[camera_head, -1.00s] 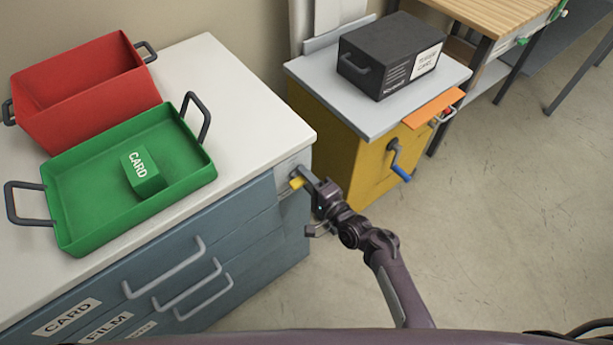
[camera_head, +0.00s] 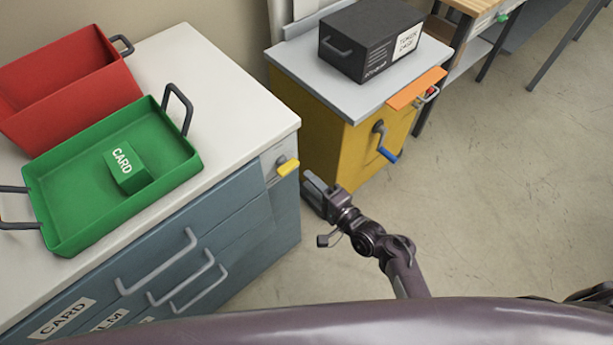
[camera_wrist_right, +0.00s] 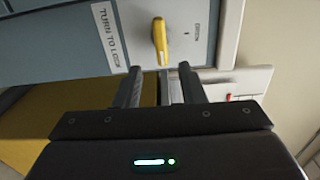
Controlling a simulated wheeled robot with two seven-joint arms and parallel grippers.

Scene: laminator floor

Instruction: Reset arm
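My right gripper (camera_head: 313,184) is beside the right end of the blue-grey cabinet, apart from the yellow knob (camera_head: 288,167) on its front. In the right wrist view the two fingers (camera_wrist_right: 162,84) stand apart with nothing held between them. The knob (camera_wrist_right: 160,42) shows beyond the fingertips, beside a "TURN TO LOCK" label (camera_wrist_right: 107,36). My left gripper does not show in either current view.
On the cabinet top (camera_head: 225,95) are a red bin (camera_head: 75,95) and a green tray (camera_head: 80,215) holding a green CARD block (camera_head: 127,165). A yellow cabinet (camera_head: 345,155) with a blue-handled crank (camera_head: 384,145) bears a black case (camera_head: 368,42). Floor at right is open.

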